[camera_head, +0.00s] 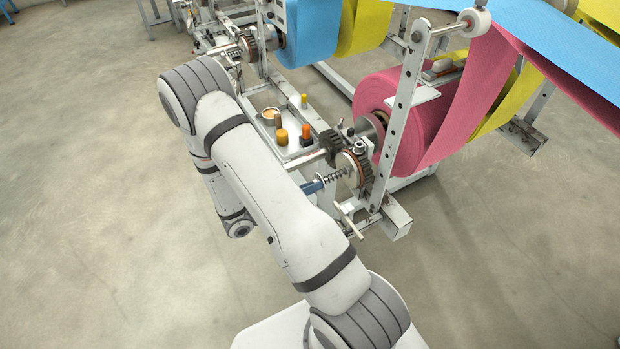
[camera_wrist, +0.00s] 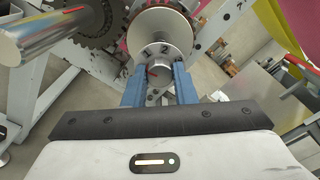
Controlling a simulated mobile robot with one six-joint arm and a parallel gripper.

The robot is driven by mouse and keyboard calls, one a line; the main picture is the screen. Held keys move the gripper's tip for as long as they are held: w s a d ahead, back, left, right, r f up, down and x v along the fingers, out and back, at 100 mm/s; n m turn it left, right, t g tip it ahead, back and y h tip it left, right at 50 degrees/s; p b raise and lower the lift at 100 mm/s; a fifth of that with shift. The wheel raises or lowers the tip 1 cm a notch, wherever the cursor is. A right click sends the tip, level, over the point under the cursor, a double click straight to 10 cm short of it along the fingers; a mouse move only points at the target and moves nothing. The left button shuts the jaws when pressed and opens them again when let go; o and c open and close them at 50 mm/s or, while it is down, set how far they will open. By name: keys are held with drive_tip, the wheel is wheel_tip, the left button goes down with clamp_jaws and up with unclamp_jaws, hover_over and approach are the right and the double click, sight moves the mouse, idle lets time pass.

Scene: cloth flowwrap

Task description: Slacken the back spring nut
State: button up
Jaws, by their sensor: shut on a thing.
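In the wrist view my gripper (camera_wrist: 160,84) has its two blue fingers closed on either side of a round metal spring nut (camera_wrist: 158,56). The nut's face carries dark number marks, one reading 2, and a small red mark. A round metal disc (camera_wrist: 163,22) lies just behind it. In the head view my blue gripper end (camera_head: 314,187) meets the near end of a coil spring (camera_head: 338,174) on the nearer brake unit (camera_head: 356,170). The nut is mostly hidden there. A second spring (camera_head: 232,52) sits on the farther unit, away from my gripper.
A polished shaft (camera_wrist: 32,34) and dark gear (camera_wrist: 100,28) are close to my gripper's left. A tray (camera_head: 297,148) with small containers stands beside the gear. A pink roll (camera_head: 405,115) hangs behind the frame upright (camera_head: 403,95). Floor at left is clear.

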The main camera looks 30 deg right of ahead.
drive_tip(key=n+p, duration=0.7)
drive_tip(key=n, duration=0.4)
drive_tip(key=shift+n, duration=0.3)
idle(0.4)
drive_tip(key=o, duration=1)
drive_tip(key=a, duration=0.8)
drive_tip(key=shift+s+b, duration=0.1)
drive_tip(key=shift+b, duration=0.25)
drive_tip(key=shift+d, duration=0.1)
